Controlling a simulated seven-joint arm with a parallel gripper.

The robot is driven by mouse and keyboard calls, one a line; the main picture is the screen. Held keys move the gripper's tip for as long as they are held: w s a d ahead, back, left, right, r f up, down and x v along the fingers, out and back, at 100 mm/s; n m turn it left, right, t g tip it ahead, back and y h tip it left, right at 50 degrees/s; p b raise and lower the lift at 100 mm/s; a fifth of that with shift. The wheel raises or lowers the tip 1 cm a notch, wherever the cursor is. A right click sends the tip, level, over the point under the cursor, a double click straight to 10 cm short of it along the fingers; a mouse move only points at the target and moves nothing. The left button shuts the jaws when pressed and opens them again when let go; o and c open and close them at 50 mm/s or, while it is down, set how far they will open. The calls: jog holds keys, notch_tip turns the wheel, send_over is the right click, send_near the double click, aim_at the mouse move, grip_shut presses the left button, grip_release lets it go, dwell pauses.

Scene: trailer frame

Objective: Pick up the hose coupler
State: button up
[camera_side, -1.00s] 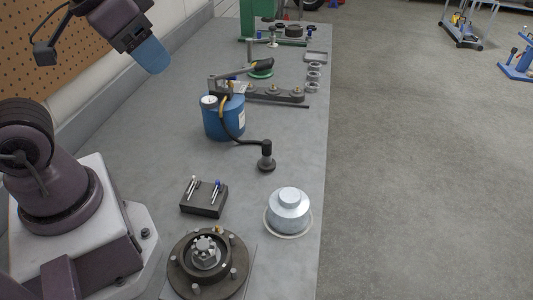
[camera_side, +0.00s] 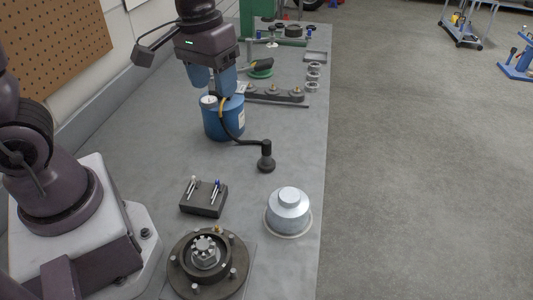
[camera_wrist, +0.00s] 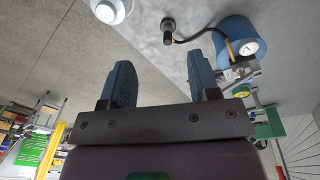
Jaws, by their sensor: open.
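The hose coupler (camera_side: 266,157) is a small dark grey cylinder standing upright on the grey bench, at the end of a black hose (camera_side: 238,138) that runs from a blue tank with a gauge (camera_side: 222,120). In the wrist view the coupler (camera_wrist: 168,30) is at the top centre, beyond the fingertips, with the blue tank (camera_wrist: 236,34) to its right. My gripper (camera_side: 210,84) has blue fingers and is above and behind the tank, up and left of the coupler. In the wrist view my gripper (camera_wrist: 160,75) is open and empty, with its fingers well apart.
A silver domed hub cap (camera_side: 288,210) stands near the bench's right edge. A dark block with small tools (camera_side: 204,198) and a round hub with studs (camera_side: 207,264) are in front. A bar with round fittings (camera_side: 272,95) lies behind. The bench around the coupler is clear.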

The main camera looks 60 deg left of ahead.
aim_at(266, 141)
jog(key=w+a+f+n+g, duration=0.1)
jog(key=w+a+f+n, duration=0.2)
jog(key=w+f+n, duration=0.9)
jog(key=f+n, duration=0.1)
jog(key=f, duration=0.1)
jog(key=f+n, duration=0.2)
jog(key=f, duration=0.1)
jog(key=shift+w+d+f+n, duration=0.25)
jog(key=shift+w+f+n, duration=0.05)
jog(key=shift+w+a+f, duration=0.1)
jog(key=shift+f, duration=1.25)
jog(key=shift+a+f, duration=0.1)
jog(key=shift+f, duration=1.25)
jog(key=shift+c, duration=0.3)
grip_shut()
